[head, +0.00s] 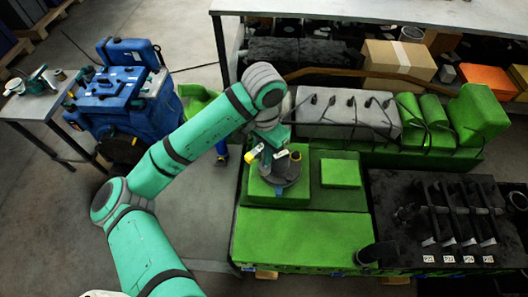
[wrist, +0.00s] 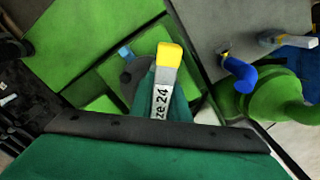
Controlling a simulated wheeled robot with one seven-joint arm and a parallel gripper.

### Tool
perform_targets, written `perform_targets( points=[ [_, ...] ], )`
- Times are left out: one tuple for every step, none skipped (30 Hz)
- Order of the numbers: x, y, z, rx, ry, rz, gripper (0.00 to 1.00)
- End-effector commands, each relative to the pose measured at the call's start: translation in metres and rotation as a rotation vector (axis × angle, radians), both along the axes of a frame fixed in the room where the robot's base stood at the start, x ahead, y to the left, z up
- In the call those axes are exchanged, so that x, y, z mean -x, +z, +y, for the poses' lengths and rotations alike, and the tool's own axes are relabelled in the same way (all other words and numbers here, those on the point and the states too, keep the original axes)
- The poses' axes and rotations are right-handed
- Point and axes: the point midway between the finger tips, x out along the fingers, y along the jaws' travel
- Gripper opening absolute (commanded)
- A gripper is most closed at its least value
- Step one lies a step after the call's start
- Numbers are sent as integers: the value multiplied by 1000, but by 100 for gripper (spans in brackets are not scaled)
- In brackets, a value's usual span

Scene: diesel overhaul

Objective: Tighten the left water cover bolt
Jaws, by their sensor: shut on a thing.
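My gripper (head: 277,162) is shut on a size 24 wrench (wrist: 163,85). The wrench has a pale handle with a label and a yellow end, and its yellow end also shows in the head view (head: 251,157). The gripper is over the green engine block (head: 302,232), at a dark grey round part (head: 288,184) on a raised green cover. In the wrist view a small blue piece (wrist: 125,53) shows beside the dark round part (wrist: 134,73). I cannot tell which bolt is the left water cover bolt, nor whether the wrench touches it. The wrench's far end is hidden.
A grey cover with several black lines (head: 345,113) lies behind the gripper. Black pipes (head: 455,212) stand at the right. A blue machine (head: 118,90) is at the left. A blue-handled tool (wrist: 239,72) shows in the wrist view. A shelf (head: 390,12) runs along the back.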

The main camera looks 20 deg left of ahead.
Motion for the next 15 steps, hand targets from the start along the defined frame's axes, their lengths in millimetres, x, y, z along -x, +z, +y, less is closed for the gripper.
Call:
perform_targets(
  points=[
    [0, 0, 0, 0, -53, 0, 0],
    [0, 0, 0, 0, -88, 0, 0],
    [0, 0, 0, 0, -135, 0, 0],
    [0, 0, 0, 0, -170, 0, 0],
    [0, 0, 0, 0, -204, 0, 0],
    [0, 0, 0, 0, -250, 0, 0],
    [0, 0, 0, 0, -285, 0, 0],
    [-1, 0, 0, 0, -320, 0, 0],
    [-1, 0, 0, 0, -365, 0, 0],
    [-1, 0, 0, -1, -399, -1, 0],
    [-1, 0, 0, 0, -433, -1, 0],
    [-1, 0, 0, 0, -480, -1, 0],
    [-1, 0, 0, 0, -514, -2, 0],
    [-1, 0, 0, 0, -548, -2, 0],
    [-1, 0, 0, 0, -594, -2, 0]
  ],
)
